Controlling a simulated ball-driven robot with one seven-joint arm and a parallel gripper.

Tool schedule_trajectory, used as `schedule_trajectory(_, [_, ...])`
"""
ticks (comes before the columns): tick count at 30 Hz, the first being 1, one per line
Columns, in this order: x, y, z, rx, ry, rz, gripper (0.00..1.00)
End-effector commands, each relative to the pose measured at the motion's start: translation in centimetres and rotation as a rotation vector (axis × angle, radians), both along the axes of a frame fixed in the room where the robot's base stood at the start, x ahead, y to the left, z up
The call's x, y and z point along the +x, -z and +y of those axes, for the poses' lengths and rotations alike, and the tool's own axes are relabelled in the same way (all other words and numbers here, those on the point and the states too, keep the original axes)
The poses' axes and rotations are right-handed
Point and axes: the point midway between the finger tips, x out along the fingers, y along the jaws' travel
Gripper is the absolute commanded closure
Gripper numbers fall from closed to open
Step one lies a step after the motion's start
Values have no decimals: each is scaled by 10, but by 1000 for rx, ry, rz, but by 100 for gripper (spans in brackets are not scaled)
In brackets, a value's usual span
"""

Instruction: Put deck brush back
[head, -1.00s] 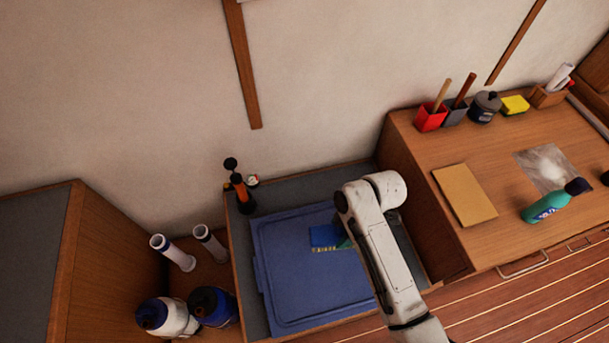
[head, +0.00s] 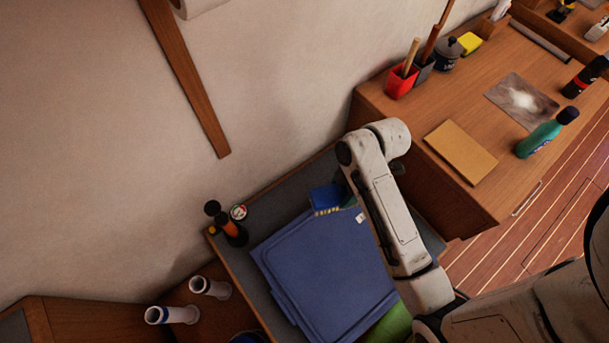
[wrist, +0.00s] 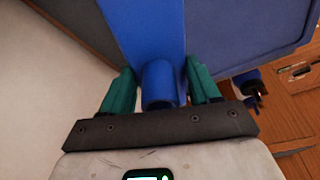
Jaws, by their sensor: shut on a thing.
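The deck brush (head: 326,199) is blue with pale yellow bristles. In the head view it appears in front of the grey surface, near the far corner of the blue lid. My gripper (wrist: 160,85) is shut on it: in the wrist view the green fingers stand on both sides of the blue handle (wrist: 158,84), and a broad blue part (wrist: 148,30) stretches ahead. In the head view my forearm hides most of the gripper and the rest of the brush. I cannot tell how high it is held.
The blue lid (head: 325,280) lies on a grey-topped unit. An orange-black tool (head: 230,229) stands at its left. White tubes (head: 172,314) are at lower left. On the wooden counter at right are a red cup (head: 399,83), a tan board (head: 461,151) and a green bottle (head: 541,138).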

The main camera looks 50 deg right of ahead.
Motion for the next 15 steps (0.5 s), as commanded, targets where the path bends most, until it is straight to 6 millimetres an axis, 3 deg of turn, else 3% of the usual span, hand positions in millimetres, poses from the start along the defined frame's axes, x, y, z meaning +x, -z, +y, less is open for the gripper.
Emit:
schedule_trajectory(9, [70, 28, -13, -3, -1, -2, 72])
schedule_trajectory(15, [99, 60, -17, -1, -2, 1, 72])
